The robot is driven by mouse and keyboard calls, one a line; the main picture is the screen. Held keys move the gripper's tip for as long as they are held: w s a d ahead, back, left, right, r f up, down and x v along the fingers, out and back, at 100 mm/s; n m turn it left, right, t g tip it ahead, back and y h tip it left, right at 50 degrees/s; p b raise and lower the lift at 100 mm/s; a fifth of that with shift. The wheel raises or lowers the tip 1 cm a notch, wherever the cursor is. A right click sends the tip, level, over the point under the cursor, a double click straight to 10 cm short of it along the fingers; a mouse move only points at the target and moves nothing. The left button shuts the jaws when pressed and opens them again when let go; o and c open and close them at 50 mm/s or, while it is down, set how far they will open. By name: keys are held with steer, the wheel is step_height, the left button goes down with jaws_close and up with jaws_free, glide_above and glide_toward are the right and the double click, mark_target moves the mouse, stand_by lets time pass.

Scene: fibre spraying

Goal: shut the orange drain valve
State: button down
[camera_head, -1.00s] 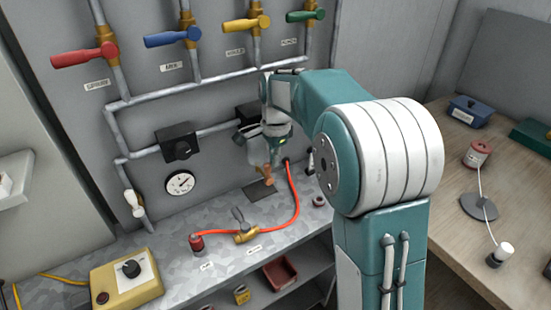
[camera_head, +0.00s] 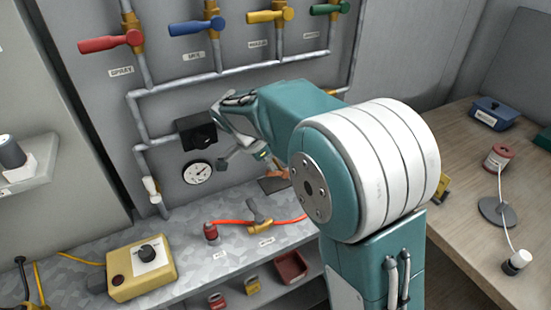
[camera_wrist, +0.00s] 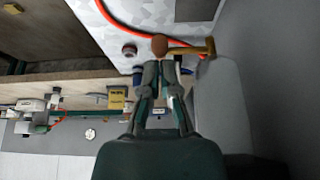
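The drain valve shows in the wrist view as a brown-orange rounded handle end (camera_wrist: 160,46) with a tan-gold bar (camera_wrist: 192,49) running to its right. My gripper (camera_wrist: 160,68) has its two fingertips close together right at the handle's near side. I cannot tell whether they grip it or only sit against it. In the head view an orange-brown patch (camera_head: 273,183) low on the panel, above the bench, looks like the same valve. My arm covers much of that area, and the fingertips cannot be made out there.
Red (camera_head: 110,42), blue (camera_head: 196,27), yellow (camera_head: 270,15) and green (camera_head: 328,8) handles line the pipes above. A gauge (camera_head: 197,172) and a black box (camera_head: 197,133) are left of my wrist. An orange hose (camera_head: 232,222) and a small brass valve (camera_head: 259,218) lie on the bench.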

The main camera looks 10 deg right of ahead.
steer(key=shift+s+a+f, duration=0.15)
steer(key=shift+a+f, duration=0.35)
steer(key=shift+d, duration=0.1)
steer(key=shift+w+d+f, duration=0.2)
steer(key=shift+d+f, duration=0.1)
steer(key=shift+d, duration=0.35)
